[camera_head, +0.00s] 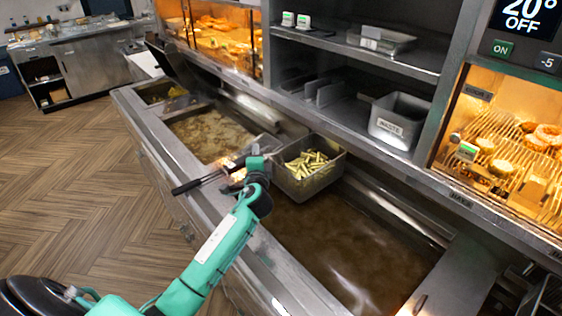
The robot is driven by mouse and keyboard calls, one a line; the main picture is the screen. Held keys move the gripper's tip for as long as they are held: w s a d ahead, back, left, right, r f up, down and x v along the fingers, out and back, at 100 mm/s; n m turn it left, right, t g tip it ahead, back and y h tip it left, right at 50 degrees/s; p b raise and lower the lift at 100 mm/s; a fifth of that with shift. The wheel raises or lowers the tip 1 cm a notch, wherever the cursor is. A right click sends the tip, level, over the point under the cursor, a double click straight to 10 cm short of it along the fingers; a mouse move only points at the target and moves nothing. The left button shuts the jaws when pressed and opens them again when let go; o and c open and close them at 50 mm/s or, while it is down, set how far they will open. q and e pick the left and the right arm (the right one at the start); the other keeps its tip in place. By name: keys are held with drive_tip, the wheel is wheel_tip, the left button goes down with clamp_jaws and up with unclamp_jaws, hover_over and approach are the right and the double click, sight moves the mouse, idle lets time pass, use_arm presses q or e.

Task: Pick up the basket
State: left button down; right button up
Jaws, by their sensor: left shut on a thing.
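The basket (318,180) is a grey metal fry basket with pale yellow fries (306,164) in it. The fingertips are partly hidden by the wrist. My right gripper is not in view.
A second vat with bubbling oil (210,135) lies to the left. A steel bin (398,120) stands on the shelf behind. A heated cabinet with food (510,140) is at the right. The wooden floor (70,180) at left is clear.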

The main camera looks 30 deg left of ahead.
use_arm(q)
drive_tip(key=shift+r, duration=0.15)
drive_tip(key=shift+r+p, duration=1.45)
drive_tip(key=shift+r, duration=0.2)
drive_tip(key=shift+v, duration=0.8)
drive_tip(key=v, duration=1.6)
drive_tip(key=shift+s+p, duration=0.2)
drive_tip(key=shift+p, duration=0.15)
drive_tip(key=shift+d+r, duration=0.1)
